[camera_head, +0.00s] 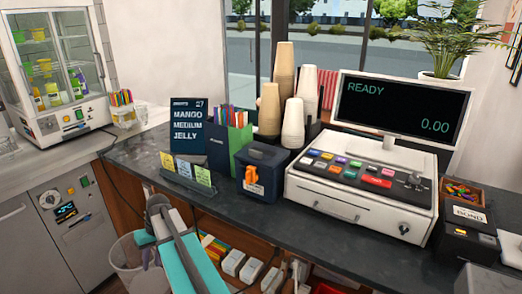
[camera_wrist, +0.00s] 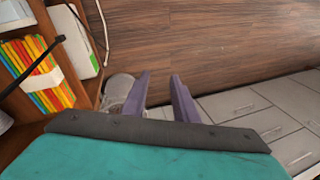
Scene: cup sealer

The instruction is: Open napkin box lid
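A dark navy box (camera_head: 262,172) stands on the counter, left of the cash register; it looks like the napkin box. Its top looks closed, and an orange part (camera_head: 251,175) and a small label are on its front. The label is too small to read. My gripper (camera_wrist: 160,88) shows in the wrist view with its two purple fingers apart and nothing between them. In the head view my arm is low in front of the counter, to the left of and below the box, not touching it. The box is not in the wrist view.
The counter (camera_head: 140,152) also holds a menu sign (camera_head: 188,125), a green holder (camera_head: 229,145), cup stacks (camera_head: 283,75) and the register (camera_head: 360,185). Small cards (camera_head: 187,178) stand at the front edge. A bin (camera_head: 128,258) and open shelves with several items are below.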

